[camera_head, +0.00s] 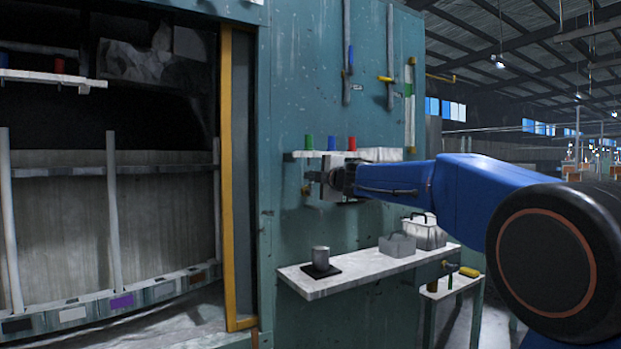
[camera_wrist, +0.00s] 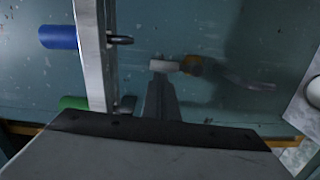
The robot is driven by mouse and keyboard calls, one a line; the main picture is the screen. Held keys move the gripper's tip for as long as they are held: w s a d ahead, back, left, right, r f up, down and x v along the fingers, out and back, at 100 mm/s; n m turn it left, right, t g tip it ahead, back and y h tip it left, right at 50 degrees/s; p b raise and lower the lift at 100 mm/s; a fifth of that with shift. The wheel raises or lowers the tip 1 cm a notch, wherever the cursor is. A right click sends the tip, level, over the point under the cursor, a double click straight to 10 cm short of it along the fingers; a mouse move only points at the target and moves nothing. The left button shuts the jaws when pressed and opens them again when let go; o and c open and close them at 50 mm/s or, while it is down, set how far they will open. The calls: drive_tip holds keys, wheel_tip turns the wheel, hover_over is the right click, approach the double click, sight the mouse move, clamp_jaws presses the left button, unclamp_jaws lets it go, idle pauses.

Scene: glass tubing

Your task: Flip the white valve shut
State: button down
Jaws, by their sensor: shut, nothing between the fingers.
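My gripper (camera_head: 325,180) is stretched out to the teal wall just below the upper shelf. In the wrist view my gripper (camera_wrist: 163,82) is shut and empty, its narrow fingers pointing at the wall. A small pale piece, apparently the white valve's handle (camera_wrist: 164,66), shows right at the fingertips. It adjoins a brass-coloured fitting (camera_wrist: 196,66), from which a pale curved spout (camera_wrist: 245,78) runs to the right. I cannot tell whether the fingers touch the handle. In the head view my gripper hides most of the valve; a small brass bit (camera_head: 305,190) shows beside it.
The upper shelf (camera_wrist: 89,50) with green (camera_head: 308,142), blue (camera_head: 331,143) and red (camera_head: 352,143) cylinders is close to my gripper.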

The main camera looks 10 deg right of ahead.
drive_tip(key=shift+d, duration=0.2)
drive_tip(key=w+d+f+m, duration=0.1)
drive_tip(key=d+m, duration=0.2)
drive_tip(key=m, duration=0.5)
drive_tip(key=w+d+f+m, duration=0.1)
drive_tip(key=d+f+m, duration=0.1)
drive_tip(key=d+m, duration=0.2)
drive_tip(key=m, duration=0.3)
drive_tip(key=shift+w+f+m+g+y, duration=0.2)
drive_tip(key=shift+f+m+g+y, duration=0.05)
drive_tip(key=shift+m+g+y, duration=0.15)
drive_tip(key=shift+f, duration=0.2)
idle(0.4)
